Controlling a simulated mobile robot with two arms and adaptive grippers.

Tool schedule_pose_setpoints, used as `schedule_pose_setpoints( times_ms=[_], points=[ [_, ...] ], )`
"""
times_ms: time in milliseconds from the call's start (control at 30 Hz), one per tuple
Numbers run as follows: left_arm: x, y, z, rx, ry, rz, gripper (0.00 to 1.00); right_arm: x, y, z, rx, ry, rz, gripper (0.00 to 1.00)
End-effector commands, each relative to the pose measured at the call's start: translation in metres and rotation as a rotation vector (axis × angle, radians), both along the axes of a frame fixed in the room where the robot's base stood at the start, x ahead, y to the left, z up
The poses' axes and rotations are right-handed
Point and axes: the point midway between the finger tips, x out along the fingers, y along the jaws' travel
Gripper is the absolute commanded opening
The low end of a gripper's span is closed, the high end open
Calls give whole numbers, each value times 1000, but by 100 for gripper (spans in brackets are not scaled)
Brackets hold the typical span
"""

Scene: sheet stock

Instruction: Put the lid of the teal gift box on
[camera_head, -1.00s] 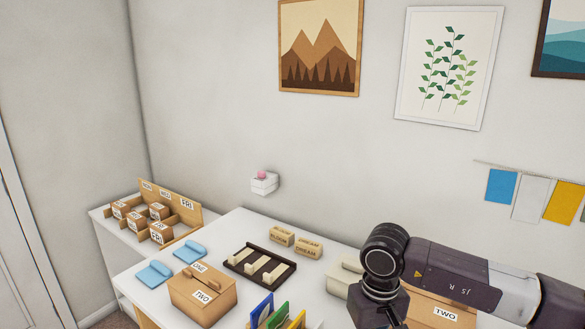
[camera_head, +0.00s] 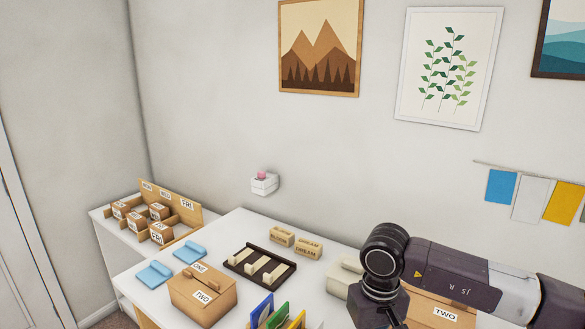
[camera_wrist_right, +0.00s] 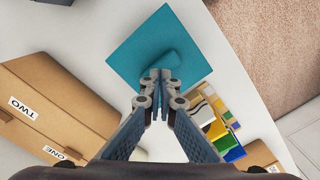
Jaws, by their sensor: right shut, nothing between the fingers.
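A teal square piece with a raised rounded handle (camera_wrist_right: 160,45) lies below my right gripper in the right wrist view. It looks like the gift box lid seen from above; I cannot tell whether a box is under it. My right gripper (camera_wrist_right: 161,80) is shut and empty, its fingertips over the near part of the teal piece, by the handle. I cannot tell whether they touch it. In the head view my right arm comes in from the right, and its fingers are out of frame. My left gripper is in neither view. No teal box shows in the head view.
A cardboard box labelled ONE and TWO (camera_wrist_right: 60,105) stands left of the gripper in the wrist view. Colourful upright pieces (camera_wrist_right: 217,125) stand to its right, near the white table's edge. A dark tray (camera_head: 259,266) and light blue pieces (camera_head: 155,273) lie farther left.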

Motion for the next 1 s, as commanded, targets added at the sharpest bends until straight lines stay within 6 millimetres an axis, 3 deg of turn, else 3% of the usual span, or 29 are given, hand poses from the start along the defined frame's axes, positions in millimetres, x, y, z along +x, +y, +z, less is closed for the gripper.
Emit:
schedule_pose_setpoints(
  times_ms=[1000],
  points=[
    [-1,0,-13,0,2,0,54,0,0,-13,0,0,0,0]
  ],
)
